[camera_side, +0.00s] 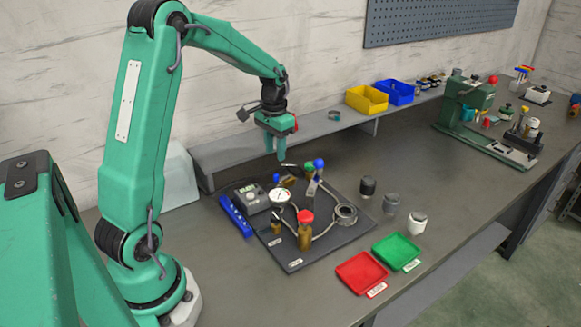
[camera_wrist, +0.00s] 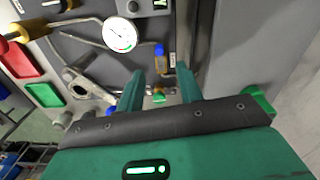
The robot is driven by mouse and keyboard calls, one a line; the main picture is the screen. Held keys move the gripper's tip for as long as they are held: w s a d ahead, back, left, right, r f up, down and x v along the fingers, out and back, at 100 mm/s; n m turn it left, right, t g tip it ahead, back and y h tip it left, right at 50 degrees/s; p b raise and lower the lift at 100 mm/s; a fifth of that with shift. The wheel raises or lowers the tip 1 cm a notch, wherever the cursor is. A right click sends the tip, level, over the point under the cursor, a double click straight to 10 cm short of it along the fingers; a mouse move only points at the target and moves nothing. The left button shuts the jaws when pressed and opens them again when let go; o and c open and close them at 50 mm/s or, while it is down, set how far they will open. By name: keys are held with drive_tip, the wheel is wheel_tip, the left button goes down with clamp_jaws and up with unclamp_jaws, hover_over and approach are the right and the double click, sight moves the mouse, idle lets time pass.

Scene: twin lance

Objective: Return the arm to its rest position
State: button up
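My green arm stands at the left of the side view, bent over the bench. My gripper (camera_side: 275,149) points down and hangs above the far part of a dark fixture board (camera_side: 290,262). In the wrist view my gripper (camera_wrist: 160,70) has its two green fingers apart, with no object held between them. A blue-capped fitting (camera_wrist: 159,50) and a green cap (camera_wrist: 158,97) show beyond the fingers, on the board below. The arm's rest position is not marked in either view.
The board carries a white gauge (camera_side: 281,196), a red-capped brass valve (camera_side: 305,232) and hoses. A red tray (camera_side: 360,272) and green tray (camera_side: 396,251) lie in front. Several small cylinders stand right of the board. A raised shelf (camera_side: 240,147) runs behind, with yellow (camera_side: 366,100) and blue bins (camera_side: 395,92).

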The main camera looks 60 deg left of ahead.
idle(0.3)
drive_tip(key=shift+d+r, duration=0.35)
drive_tip(key=shift+r, duration=0.1)
drive_tip(key=s+d+r+t, duration=0.3)
drive_tip(key=s+d+r, duration=0.4)
drive_tip(key=d+r, duration=0.3)
drive_tip(key=s+d+r+m+t, duration=0.1)
drive_tip(key=s+d+t, duration=0.1)
drive_tip(key=s+d, duration=0.7)
drive_tip(key=shift+s+d+m+t, duration=0.2)
drive_tip(key=shift+s+m+t, duration=0.1)
drive_tip(key=shift+s, duration=0.65)
drive_tip(key=shift+o, duration=0.4)
idle(0.4)
